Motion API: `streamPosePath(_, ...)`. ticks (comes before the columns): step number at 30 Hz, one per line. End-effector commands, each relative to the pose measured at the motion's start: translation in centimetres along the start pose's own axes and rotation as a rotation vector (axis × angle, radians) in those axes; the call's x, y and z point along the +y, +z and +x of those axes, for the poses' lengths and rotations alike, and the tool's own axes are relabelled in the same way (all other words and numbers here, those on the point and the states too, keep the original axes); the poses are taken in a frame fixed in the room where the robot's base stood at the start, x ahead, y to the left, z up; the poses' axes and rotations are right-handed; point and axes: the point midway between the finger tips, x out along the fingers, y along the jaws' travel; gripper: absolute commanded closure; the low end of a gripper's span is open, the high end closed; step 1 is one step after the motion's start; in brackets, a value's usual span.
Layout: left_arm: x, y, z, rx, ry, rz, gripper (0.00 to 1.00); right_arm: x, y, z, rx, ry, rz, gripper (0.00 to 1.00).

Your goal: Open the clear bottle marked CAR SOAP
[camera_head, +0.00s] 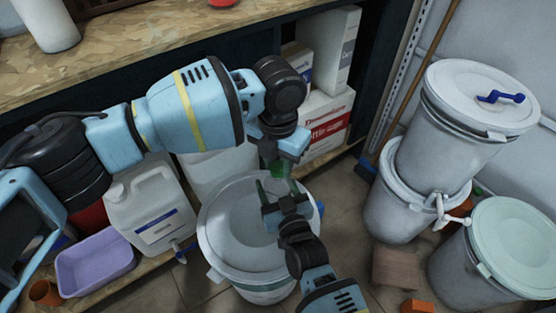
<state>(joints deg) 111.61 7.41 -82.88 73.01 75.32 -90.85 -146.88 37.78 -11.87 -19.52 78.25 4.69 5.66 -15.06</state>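I cannot make out a clear bottle or the words CAR SOAP in the head view. My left gripper (279,163) points down above the white drum (228,228). Dark green shows at its tips, and I cannot tell whether this is its fingers or something held. My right gripper (276,191) is just below it, over the drum's lid, with its fingers apart and nothing clearly seen between them. A white jug (150,215) with a small unreadable label stands left of the drum, partly behind my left arm.
A lilac tub (95,262) lies left of the jug. Stacked white drums (478,95) and a pale green-lidded drum (510,245) stand at right. Boxes (328,50) fill the shelf under a wooden bench (130,45). Small blocks (395,268) lie on the floor.

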Motion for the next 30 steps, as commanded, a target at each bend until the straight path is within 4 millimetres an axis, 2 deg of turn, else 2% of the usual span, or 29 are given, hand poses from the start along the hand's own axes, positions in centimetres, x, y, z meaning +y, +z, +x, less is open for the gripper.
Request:
streamPosePath(1, 0.0, 0.0, -0.01, 0.0, 0.0, 0.0, 0.89, 0.0, 0.07, -0.02, -0.002, 0.0, 0.0, 1.0)
streamPosePath(3, 0.0, 0.0, -0.02, 0.0, 0.0, 0.0, 0.97, 0.0, 0.07, -0.02, -0.002, 0.0, 0.0, 1.0)
streamPosePath(7, -0.02, -0.01, 0.0, 0.0, -0.001, -0.021, 0.98, 0.0, 0.07, -0.02, -0.002, 0.0, 0.0, 1.0)
streamPosePath(11, -0.06, -0.02, 0.02, 0.001, -0.001, -0.153, 0.98, 0.0, 0.07, -0.02, -0.002, 0.0, 0.0, 1.0)
streamPosePath(30, -0.14, -0.03, -0.06, 0.003, -0.002, -1.261, 0.98, 0.01, 0.08, -0.03, -0.002, 0.0, 0.0, 1.0)
